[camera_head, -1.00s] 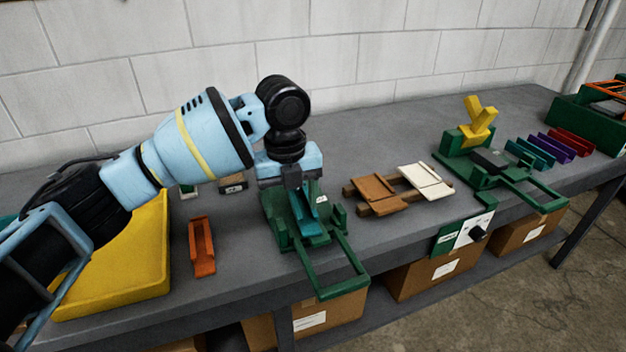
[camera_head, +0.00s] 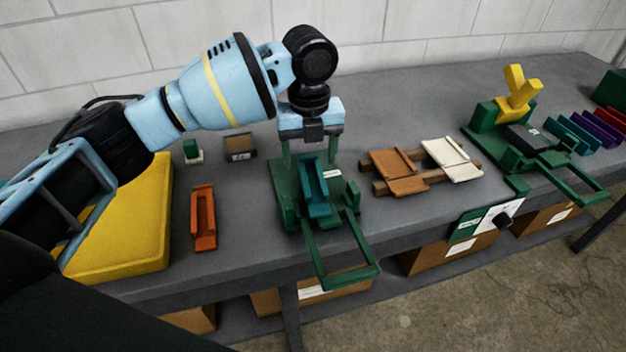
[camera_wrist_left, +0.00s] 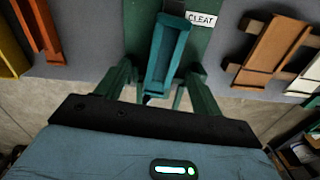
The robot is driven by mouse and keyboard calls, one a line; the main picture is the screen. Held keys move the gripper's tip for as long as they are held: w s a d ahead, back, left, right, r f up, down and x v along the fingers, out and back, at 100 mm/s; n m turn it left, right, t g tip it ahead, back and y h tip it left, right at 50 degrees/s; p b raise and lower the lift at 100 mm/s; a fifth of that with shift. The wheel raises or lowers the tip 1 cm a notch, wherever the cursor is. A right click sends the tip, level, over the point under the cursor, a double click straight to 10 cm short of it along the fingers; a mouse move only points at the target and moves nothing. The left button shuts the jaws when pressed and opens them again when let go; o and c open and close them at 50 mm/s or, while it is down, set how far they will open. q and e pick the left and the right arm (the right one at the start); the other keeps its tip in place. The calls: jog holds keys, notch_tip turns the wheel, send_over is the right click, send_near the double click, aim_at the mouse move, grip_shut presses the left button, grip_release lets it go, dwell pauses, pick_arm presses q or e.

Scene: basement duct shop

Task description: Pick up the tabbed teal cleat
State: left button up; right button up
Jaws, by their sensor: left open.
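The teal cleat (camera_head: 314,188) is a narrow open channel lying in a green fixture (camera_head: 347,225) with a loop handle toward the table's front. The cleat also shows in the left wrist view (camera_wrist_left: 166,52), beside a white label reading "CLEAT" (camera_wrist_left: 201,19). My left gripper (camera_head: 310,165) is open and empty, at the far end of the cleat in the head view. In the left wrist view its two fingers (camera_wrist_left: 160,84) stand on either side of the cleat's near end, with gaps visible. I cannot tell how high the fingertips are above the fixture. My right gripper is out of view.
An orange channel (camera_head: 203,218) and a yellow tray (camera_head: 135,225) lie left of the fixture. Brown (camera_head: 397,170) and cream (camera_head: 452,158) plates rest on wooden bars to the right. A second green fixture with a yellow V-shaped piece (camera_head: 518,92) stands beyond, near several coloured channels.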

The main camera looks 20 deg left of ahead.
aim_at(313, 183)
pick_arm(q)
jog(key=f, duration=0.4)
jog(key=shift+w+d, duration=0.2)
jog(key=shift+d, duration=0.05)
jog(key=shift+f, duration=0.5)
jog(key=c, duration=1.2)
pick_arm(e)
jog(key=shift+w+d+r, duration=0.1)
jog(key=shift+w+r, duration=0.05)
pick_arm(q)
jog(key=shift+r, duration=0.15)
jog(key=shift+r, duration=0.6)
jog(key=shift+s+d+r, duration=0.1)
jog(key=shift+s+r, duration=0.1)
jog(key=shift+r, duration=0.9)
jog(key=s+d, duration=0.1)
jog(key=s, duration=0.4)
jog(key=s+d+r+p, duration=0.1)
jog(key=s+d, duration=0.1)
jog(key=s, duration=0.2)
jog(key=s+d, duration=0.2)
jog(key=s, duration=0.3)
jog(key=shift+s+r, duration=0.15)
jog(key=shift+s, duration=0.2)
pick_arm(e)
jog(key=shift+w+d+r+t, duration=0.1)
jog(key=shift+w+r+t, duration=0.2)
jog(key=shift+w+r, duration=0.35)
